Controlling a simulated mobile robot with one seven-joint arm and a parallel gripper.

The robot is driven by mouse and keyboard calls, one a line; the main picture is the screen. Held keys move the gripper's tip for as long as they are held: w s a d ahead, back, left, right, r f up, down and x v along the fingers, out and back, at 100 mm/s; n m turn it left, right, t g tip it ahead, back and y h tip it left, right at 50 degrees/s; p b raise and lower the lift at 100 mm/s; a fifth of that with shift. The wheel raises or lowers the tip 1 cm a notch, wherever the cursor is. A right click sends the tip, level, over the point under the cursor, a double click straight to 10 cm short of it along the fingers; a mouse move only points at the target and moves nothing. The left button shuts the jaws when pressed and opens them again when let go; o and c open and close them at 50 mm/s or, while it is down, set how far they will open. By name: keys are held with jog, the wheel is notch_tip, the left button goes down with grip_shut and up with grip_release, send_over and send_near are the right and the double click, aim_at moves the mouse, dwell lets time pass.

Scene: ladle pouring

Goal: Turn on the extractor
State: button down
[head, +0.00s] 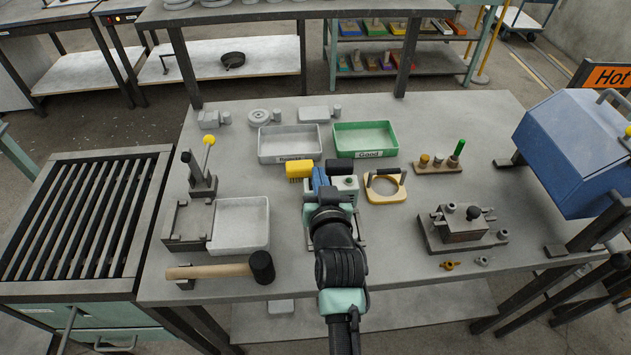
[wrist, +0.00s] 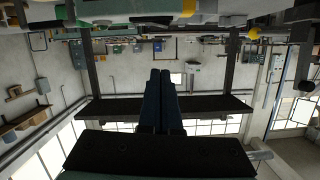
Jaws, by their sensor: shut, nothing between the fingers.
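No thing here is labelled as an extractor, and I cannot tell for sure which one it is. A small grey box with a dark green button (head: 349,181) stands at the middle of the grey table, partly hidden by my arm. My gripper (head: 319,174) reaches over the table beside this box, to its left, and its blue fingers are together and empty. In the wrist view the two dark blue fingers (wrist: 161,80) lie side by side. That view is upside down, with walls and windows beyond the fingers. I cannot tell whether the fingers touch the box.
A yellow brush-like thing (head: 300,170) is close left of my fingers. Grey (head: 262,154) and green (head: 340,149) trays stand behind. A mallet (head: 215,270) lies front left; a blue machine (head: 575,150) stands right.

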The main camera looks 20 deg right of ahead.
jog(key=shift+w+f, duration=0.35)
jog(key=shift+f, duration=0.4)
jog(key=shift+w+f, duration=0.3)
jog(key=shift+f, duration=0.45)
jog(key=shift+w+f, duration=0.35)
jog(key=shift+f, duration=0.4)
jog(key=shift+a+f+b, duration=0.15)
jog(key=shift+f+b, duration=0.45)
jog(key=s+a+r+p, duration=0.2)
jog(key=s+r, duration=0.4)
jog(key=s, duration=0.3)
jog(key=shift+a+r, duration=0.4)
jog(key=shift+a, duration=0.3)
